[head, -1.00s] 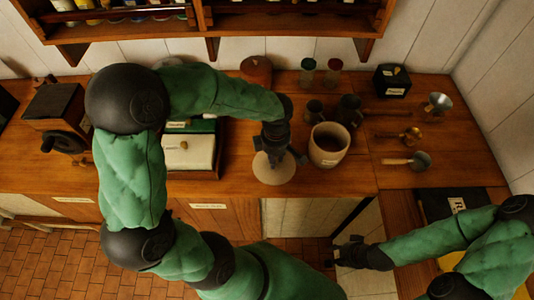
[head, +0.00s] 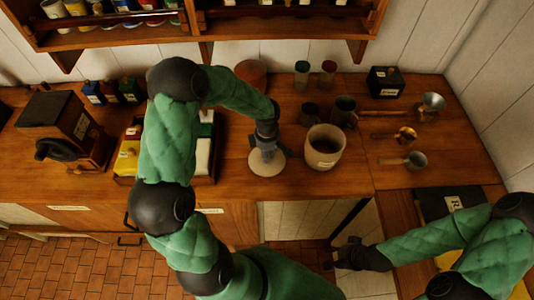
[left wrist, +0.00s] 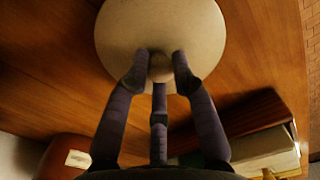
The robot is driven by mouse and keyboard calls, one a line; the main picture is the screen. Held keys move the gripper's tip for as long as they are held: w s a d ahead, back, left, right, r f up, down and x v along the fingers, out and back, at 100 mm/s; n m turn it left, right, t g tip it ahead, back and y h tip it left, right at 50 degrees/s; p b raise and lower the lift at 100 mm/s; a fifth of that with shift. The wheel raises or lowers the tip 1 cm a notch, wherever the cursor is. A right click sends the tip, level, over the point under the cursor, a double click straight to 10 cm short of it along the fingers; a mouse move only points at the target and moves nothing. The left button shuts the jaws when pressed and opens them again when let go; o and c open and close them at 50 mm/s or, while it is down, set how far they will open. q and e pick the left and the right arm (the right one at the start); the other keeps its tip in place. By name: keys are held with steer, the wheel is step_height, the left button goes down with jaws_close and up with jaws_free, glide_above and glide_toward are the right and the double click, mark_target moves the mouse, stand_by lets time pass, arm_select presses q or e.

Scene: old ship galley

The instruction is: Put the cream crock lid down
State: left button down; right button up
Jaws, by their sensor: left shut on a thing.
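The cream crock lid (head: 267,168) is a pale round disc with a knob, low over or on the wooden counter, left of the open cream crock (head: 324,147). My left gripper (head: 265,152) is above the lid, shut on its knob. In the left wrist view the fingers (left wrist: 160,75) close around the knob of the lid (left wrist: 205,35). I cannot tell whether the lid touches the wood.
Two dark mugs (head: 344,110) stand behind the crock. Scoops and a funnel (head: 432,102) lie to the right. A tray with boxes (head: 203,155) is left of the lid, and a grinder (head: 68,125) farther left. Bare wood lies in front of the crock.

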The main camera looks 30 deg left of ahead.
arm_select(q)
steer(key=shift+f, duration=0.3)
steer(key=shift+f, duration=0.1)
steer(key=c, duration=1)
jaws_free()
steer(key=shift+c, duration=0.2)
